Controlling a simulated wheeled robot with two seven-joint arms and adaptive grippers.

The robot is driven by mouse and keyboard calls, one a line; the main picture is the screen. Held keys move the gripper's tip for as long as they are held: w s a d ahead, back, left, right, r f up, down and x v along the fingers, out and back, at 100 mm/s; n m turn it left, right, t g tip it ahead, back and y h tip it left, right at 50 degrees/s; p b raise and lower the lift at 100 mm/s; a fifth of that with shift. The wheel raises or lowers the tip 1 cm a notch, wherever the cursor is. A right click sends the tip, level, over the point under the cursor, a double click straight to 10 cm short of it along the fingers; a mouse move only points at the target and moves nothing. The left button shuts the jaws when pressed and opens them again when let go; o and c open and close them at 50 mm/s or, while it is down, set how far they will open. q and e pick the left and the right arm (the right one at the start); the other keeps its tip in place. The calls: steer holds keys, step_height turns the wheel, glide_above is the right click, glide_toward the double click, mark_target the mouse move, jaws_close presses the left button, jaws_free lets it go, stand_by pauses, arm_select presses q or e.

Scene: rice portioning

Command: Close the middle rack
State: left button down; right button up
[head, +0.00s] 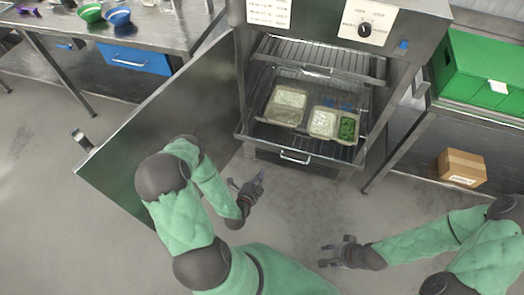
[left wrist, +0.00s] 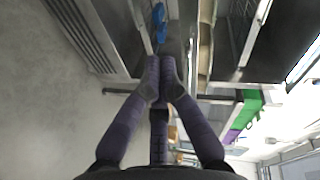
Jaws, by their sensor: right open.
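The steel cabinet (head: 240,60) stands open. A wire rack (head: 262,135) is pulled out toward me below an upper rack (head: 290,50), and a handle (head: 295,157) is on its front. It carries a tray of food: a container of pale rice (head: 288,100) and a divided container with white and green food (head: 347,127). My left gripper (head: 256,182) is below and left of the handle, apart from it. In the left wrist view its fingertips (left wrist: 160,65) come together with nothing visible between them. My right gripper (head: 325,254) is open and empty, lower and farther right.
The cabinet door (head: 150,130) is swung wide open to the left, close to my left arm. A table with bowls (head: 90,12) is at upper left. A shelf at right holds a green crate (head: 480,75) and a cardboard box (head: 461,167). The floor before the cabinet is clear.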

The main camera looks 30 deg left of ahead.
mark_target(264, 143)
arm_select(q)
step_height(264, 143, up, 2)
steer(key=s+a+m+t+y, duration=0.2)
steer(key=s, duration=0.1)
steer(key=shift+m, duration=0.3)
steer(key=b+x, duration=0.2)
steer(key=x, duration=0.4)
steer(key=b+x, duration=0.2)
steer(key=x, duration=0.5)
steer(key=shift+w+a+r, duration=0.1)
steer(key=shift+a+r, duration=0.1)
steer(key=shift+a, duration=0.05)
steer(key=shift+w+a, duration=0.1)
steer(key=shift+w, duration=0.25)
steer(key=shift+r+y, duration=0.1)
steer(key=shift+y, duration=0.2)
